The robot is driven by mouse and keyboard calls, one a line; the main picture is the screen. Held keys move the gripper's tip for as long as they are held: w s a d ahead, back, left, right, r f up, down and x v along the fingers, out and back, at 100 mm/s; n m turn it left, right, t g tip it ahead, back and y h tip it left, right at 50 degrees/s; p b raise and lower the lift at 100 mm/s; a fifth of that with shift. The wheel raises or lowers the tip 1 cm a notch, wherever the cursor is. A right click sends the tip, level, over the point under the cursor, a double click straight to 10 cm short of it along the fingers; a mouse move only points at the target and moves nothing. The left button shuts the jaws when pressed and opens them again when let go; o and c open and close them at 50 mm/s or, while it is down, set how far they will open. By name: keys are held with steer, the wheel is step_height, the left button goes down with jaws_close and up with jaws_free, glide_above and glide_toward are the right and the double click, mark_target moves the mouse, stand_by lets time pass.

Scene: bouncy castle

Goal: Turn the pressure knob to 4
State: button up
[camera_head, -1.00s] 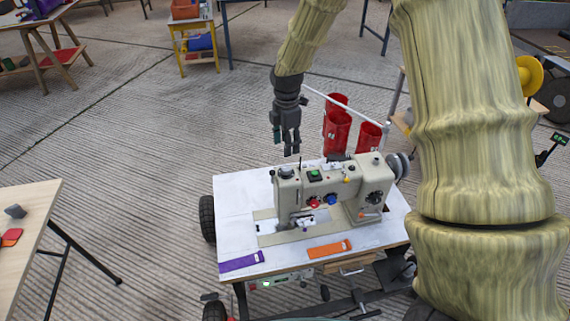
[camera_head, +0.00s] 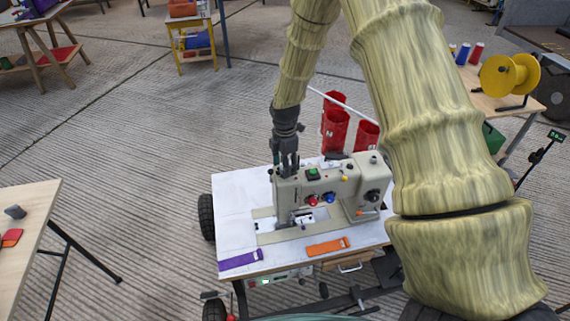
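A beige sewing machine (camera_head: 340,185) stands on a white-topped wheeled table (camera_head: 235,195). My gripper (camera_head: 288,170) points down at the top of the machine's left end. Its fingertips hide the spot where a small dark knob showed earlier. I cannot tell whether they touch that knob or how far apart they are. No knob markings are readable.
A purple strip (camera_head: 241,261) and an orange strip (camera_head: 328,247) lie along the table's front. Red cylinders (camera_head: 334,130) stand behind the machine. A wooden table (camera_head: 30,215) is at the left. Open floor lies left of the machine.

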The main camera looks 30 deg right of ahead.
steer(key=c, duration=1)
